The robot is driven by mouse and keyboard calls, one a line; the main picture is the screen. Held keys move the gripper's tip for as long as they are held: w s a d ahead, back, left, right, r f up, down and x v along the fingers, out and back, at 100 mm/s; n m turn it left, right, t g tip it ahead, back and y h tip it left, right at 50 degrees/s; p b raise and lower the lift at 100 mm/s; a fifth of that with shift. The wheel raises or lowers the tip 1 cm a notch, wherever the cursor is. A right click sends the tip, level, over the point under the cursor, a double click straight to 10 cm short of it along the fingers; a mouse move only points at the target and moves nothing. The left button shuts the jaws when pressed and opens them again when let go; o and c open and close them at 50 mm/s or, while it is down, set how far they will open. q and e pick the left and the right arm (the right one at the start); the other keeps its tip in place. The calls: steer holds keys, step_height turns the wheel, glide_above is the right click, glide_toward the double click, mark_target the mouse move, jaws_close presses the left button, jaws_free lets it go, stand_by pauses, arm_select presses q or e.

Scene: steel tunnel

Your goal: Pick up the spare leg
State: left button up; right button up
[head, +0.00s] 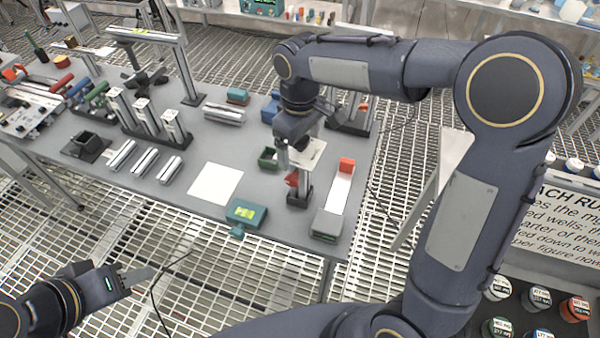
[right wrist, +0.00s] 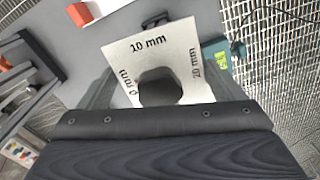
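Several silver bars that look like legs lie or stand on the grey table (head: 255,165). Three short ones lie side by side, left (head: 122,155), middle (head: 146,162) and right (head: 169,170); three others stand upright in dark feet behind them (head: 147,117). I cannot tell which is the spare leg. My right gripper (head: 300,148) points down over a stand with a white plate marked in mm. In the right wrist view its fingers (right wrist: 160,95) look spread, with the plate (right wrist: 150,55) beyond and a dark block at its middle. My left gripper (head: 135,277) is off the table's front edge.
A dark square socket (head: 86,146) stands left of the bars. Tool racks crowd the far left.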

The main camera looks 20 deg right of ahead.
steer(key=c, duration=1)
steer(key=shift+r, duration=0.15)
